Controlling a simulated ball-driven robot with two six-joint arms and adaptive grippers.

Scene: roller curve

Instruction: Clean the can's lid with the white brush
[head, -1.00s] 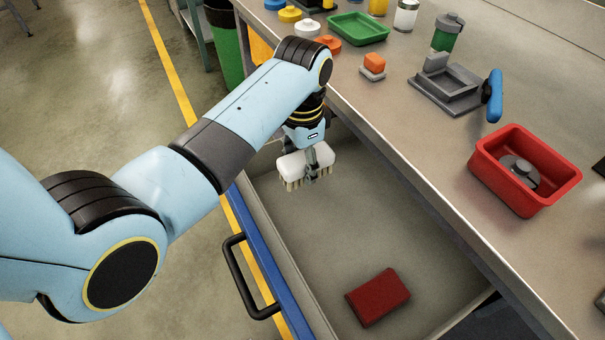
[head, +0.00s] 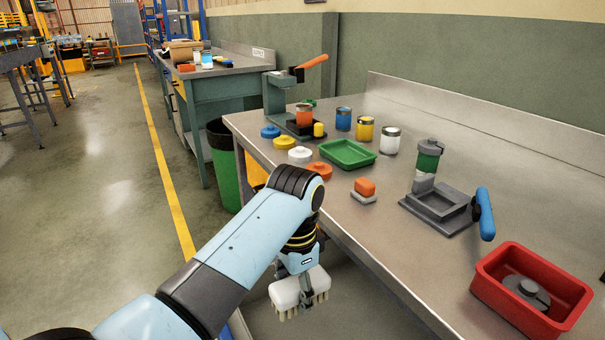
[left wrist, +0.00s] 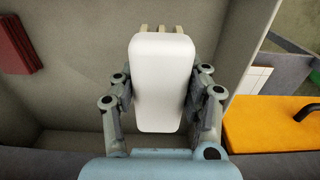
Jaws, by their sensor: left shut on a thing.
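My left gripper (head: 307,296) is shut on the white brush (head: 287,291), bristles down, beside the front edge of the workbench and below its top. In the left wrist view the brush's white back (left wrist: 163,80) fills the space between the fingers. Blue (head: 343,120), yellow (head: 364,130) and white (head: 390,139) cans stand farther back. My right gripper is not in view.
Round coloured lids (head: 300,155) lie along the bench's left side near a green tray (head: 348,153). An orange-topped block (head: 365,188) sits near the front edge. The fixture has a blue handle (head: 486,214). A red bin (head: 500,298) holds a grey round part (head: 527,290).

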